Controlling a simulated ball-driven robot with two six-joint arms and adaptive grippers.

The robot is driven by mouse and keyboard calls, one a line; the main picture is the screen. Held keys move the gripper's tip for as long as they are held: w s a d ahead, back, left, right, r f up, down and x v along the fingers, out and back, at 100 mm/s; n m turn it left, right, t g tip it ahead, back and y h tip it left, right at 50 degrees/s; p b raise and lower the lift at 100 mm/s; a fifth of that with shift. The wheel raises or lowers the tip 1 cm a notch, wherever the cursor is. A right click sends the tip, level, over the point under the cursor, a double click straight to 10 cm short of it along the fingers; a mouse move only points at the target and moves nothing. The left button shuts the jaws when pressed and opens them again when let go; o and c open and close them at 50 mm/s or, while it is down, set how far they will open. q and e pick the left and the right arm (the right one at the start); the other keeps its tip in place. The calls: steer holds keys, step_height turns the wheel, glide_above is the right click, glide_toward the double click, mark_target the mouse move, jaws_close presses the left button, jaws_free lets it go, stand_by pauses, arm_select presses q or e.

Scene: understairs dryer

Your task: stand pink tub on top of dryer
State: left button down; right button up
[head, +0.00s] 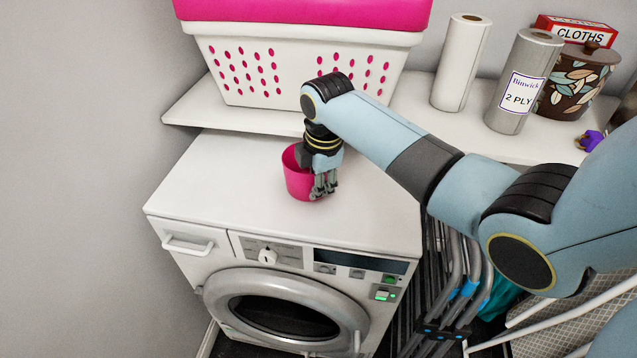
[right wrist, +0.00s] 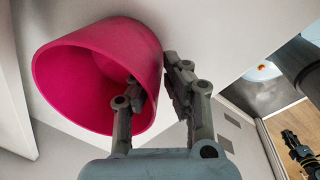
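The pink tub (head: 298,182) is upright at the white top of the dryer (head: 225,180), toward the back middle. I cannot tell whether its base touches the surface. My right gripper (head: 324,185) is at the tub's right side, pointing down. In the right wrist view, one finger of the gripper (right wrist: 155,85) is inside the pink tub (right wrist: 95,70) and the other is outside, with the tub's wall pinched between them. A dark jointed part at that view's lower right edge looks like my left gripper (right wrist: 297,146); its fingers are too small to read.
Behind the dryer, a white shelf (head: 190,105) holds a white basket (head: 290,65) with a pink top, two paper rolls (head: 462,62) (head: 524,80), a leaf-patterned canister (head: 577,85) and a red cloths box (head: 577,30). Folded grey racks (head: 455,285) stand right of the dryer. Its top is otherwise clear.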

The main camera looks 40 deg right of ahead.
steer(key=o, duration=0.3)
steer(key=shift+r, duration=0.1)
steer(key=r, duration=0.4)
steer(key=s+r, duration=0.1)
steer(key=r, duration=0.6)
steer(key=shift+s+a+r, duration=0.2)
steer(key=shift+s+r, duration=0.15)
steer(key=shift+r, duration=0.05)
steer(key=shift+s+f, duration=0.1)
